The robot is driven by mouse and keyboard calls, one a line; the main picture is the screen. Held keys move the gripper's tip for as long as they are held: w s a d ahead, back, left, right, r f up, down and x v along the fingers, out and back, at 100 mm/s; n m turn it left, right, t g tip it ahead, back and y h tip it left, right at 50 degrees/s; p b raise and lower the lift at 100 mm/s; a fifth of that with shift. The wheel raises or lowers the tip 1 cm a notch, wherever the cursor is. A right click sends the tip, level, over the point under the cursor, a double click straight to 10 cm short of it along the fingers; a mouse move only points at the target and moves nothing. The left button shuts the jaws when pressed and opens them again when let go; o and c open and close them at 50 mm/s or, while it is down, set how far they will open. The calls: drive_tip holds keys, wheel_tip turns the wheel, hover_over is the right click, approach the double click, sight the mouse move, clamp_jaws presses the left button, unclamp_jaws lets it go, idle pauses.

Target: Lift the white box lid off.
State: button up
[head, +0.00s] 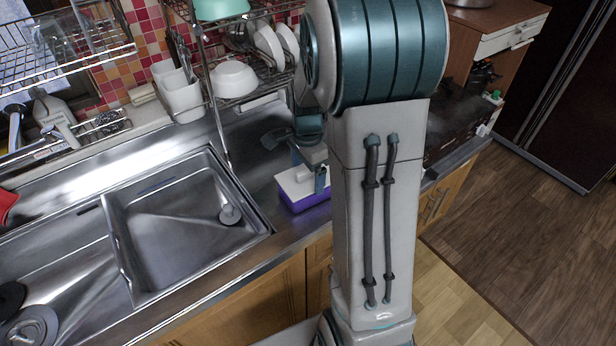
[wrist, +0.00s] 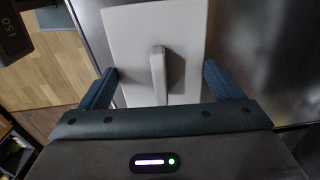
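The purple box (head: 306,205) stands on the metal counter right of the sink, with the white lid (head: 290,182) on it. In the wrist view the lid (wrist: 135,35) is a pale rectangle with a raised bar handle (wrist: 158,75) in its middle. My gripper (head: 309,172) is over the lid from above. In the wrist view my gripper (wrist: 159,70) is open, one finger on each side of the handle with clear gaps. The handle is not gripped. My arm hides part of the box's right side in the head view.
The sink (head: 180,220) lies left of the box. A wire dish rack (head: 245,95) with bowls and plates stands behind it, near my gripper. White containers (head: 180,95) hang at the rack's left. The counter's front edge is close to the box.

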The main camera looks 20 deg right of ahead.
sight(310, 180)
drive_tip(key=shift+c, duration=0.6)
drive_tip(key=shift+w+r, duration=0.1)
drive_tip(key=shift+r, duration=0.4)
drive_tip(key=r, duration=0.2)
drive_tip(key=s+r, duration=0.1)
drive_tip(key=shift+s+d+r+b, duration=0.1)
drive_tip(key=shift+d+r+b, duration=0.05)
drive_tip(key=shift+r+b, duration=0.2)
drive_tip(key=s+d+r, duration=0.3)
drive_tip(key=s+r, duration=0.3)
drive_tip(key=s, duration=0.4)
drive_tip(key=shift+r+b, duration=0.2)
drive_tip(key=shift+b, duration=0.15)
drive_tip(key=shift+s, duration=0.1)
